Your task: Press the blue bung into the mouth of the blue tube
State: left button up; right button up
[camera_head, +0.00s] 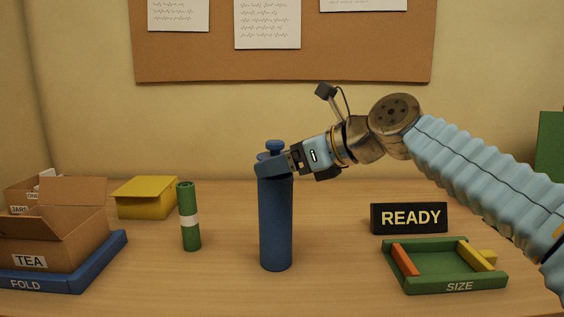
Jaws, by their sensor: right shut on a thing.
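The blue tube (276,225) stands upright on the table near the middle of the view. The blue bung (274,146) is at the tube's top end, with its round knob showing above the gripper. My right gripper (270,164) reaches in from the right and is shut on the bung. Its fingers cover the lower part of the bung and the tube's mouth, so I cannot tell how far the bung sits in the mouth. My left gripper is not in view.
A green tube (190,218) with a white band stands left of the blue tube. A yellow box (146,199), a TEA carton (60,240) and a blue FOLD tray (75,277) are further left. A READY sign (409,218) and a green SIZE tray (447,282) are on the right.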

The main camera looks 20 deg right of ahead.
jog(key=shift+f, duration=0.35)
dwell(0.3)
jog(key=shift+d+r, duration=0.1)
jog(key=shift+r, duration=0.2)
dwell(1.1)
jog(key=shift+f, duration=0.25)
jog(key=shift+f, duration=0.15)
dwell(0.3)
jog(key=shift+r, duration=0.25)
jog(key=o, duration=1.2)
jog(key=shift+w, duration=0.1)
jog(key=shift+c, duration=0.2)
